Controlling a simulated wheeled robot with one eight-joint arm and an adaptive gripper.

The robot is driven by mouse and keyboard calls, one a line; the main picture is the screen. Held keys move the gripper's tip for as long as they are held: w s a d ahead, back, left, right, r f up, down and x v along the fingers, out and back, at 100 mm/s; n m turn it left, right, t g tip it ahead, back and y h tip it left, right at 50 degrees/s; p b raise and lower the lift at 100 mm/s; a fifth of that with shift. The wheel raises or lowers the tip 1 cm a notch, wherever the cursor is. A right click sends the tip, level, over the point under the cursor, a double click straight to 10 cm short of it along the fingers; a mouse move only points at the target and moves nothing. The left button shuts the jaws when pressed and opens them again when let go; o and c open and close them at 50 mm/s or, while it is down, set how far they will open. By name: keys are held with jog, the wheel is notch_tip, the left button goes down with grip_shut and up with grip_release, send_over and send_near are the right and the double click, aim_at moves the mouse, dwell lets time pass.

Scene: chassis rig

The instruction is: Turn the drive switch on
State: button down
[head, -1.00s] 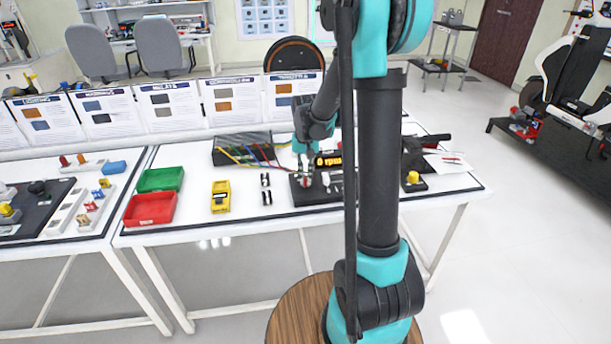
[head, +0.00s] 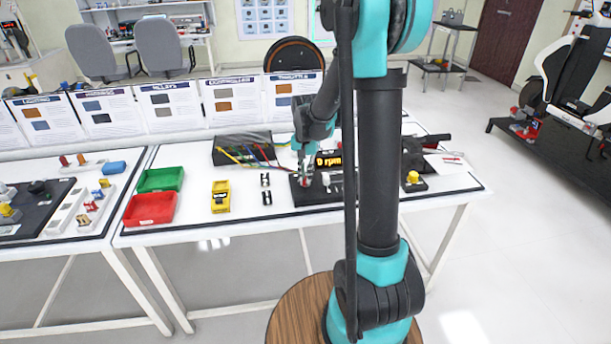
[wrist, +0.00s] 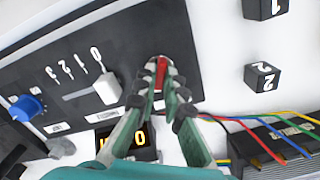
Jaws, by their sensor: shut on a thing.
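The drive switch (wrist: 162,73) shows as a small red lever on a black control panel (wrist: 150,28). In the head view the panel (head: 308,198) lies on the white table and the red part is small and partly covered. My gripper (wrist: 160,70) reaches down to the panel, with its fingertips shut on the red lever, one on each side. In the head view my gripper (head: 304,178) is at the panel's left part. The fingers hide part of the switch, and its exact position is hard to tell.
Beside the switch are a pale slider knob (wrist: 107,88) with numbered marks, a blue knob (wrist: 27,108) and an orange-lit display (head: 328,161) reading 0 rpm. Black numbered blocks (wrist: 262,76) and a black box with coloured wires (wrist: 285,140) stand close by.

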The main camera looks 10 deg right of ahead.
jog(key=c, duration=1.6)
grip_release()
notch_tip(320, 180, up, 12)
jog(key=s+d+f+n+t, duration=0.1)
jog(key=s+f+n, duration=0.1)
jog(key=s+f, duration=0.2)
jog(key=s+d+f+n+t, duration=0.1)
jog(key=s+f, duration=0.3)
jog(key=s, duration=0.6)
jog(key=s+d+f+n+t, duration=0.2)
jog(key=s+f+n, duration=0.1)
jog(key=s, duration=0.5)
jog(key=shift+d+f, duration=0.1)
jog(key=shift+f, duration=0.3)
